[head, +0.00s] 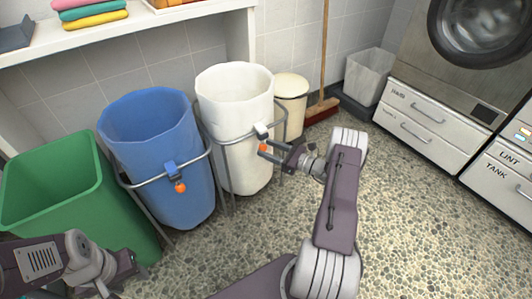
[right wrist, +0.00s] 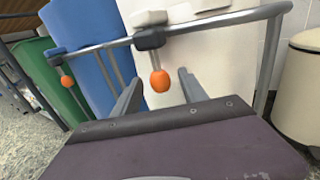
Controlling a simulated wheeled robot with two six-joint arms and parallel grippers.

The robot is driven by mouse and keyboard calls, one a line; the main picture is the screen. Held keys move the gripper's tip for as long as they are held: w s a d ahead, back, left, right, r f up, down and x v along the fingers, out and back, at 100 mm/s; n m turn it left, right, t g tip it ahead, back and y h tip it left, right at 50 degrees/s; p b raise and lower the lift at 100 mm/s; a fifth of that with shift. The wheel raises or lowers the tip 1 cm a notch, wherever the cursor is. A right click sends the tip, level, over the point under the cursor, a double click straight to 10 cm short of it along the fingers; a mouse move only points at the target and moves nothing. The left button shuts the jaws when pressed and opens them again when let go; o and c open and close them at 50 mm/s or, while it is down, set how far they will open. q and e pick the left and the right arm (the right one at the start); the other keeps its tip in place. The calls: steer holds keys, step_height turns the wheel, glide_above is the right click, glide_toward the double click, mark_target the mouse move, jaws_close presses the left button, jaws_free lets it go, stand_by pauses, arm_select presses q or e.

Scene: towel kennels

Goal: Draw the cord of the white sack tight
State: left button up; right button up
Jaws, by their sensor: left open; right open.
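The white sack (head: 236,85) hangs open-mouthed in a metal frame in the head view. It also shows in the right wrist view (right wrist: 215,65). An orange cord ball (head: 263,148) hangs at its front below a pale cord lock (head: 262,130). My right gripper (head: 280,152) is open in front of the sack, its fingertips close to the ball. In the right wrist view the ball (right wrist: 160,81) appears between the two open fingers; I cannot tell whether either finger touches it. My left gripper (head: 128,267) is open and empty at the lower left, near the green bin.
A blue sack (head: 160,150) with its own orange ball (head: 180,188) hangs left of the white one. A green bin (head: 75,195) stands further left. A cream bin (head: 290,95) and a broom (head: 323,105) are behind. The pebbled floor at centre right is clear.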

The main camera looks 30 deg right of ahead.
steer(key=shift+w+a, duration=0.3)
steer(key=shift+w, duration=0.15)
jaws_close()
stand_by(1.1)
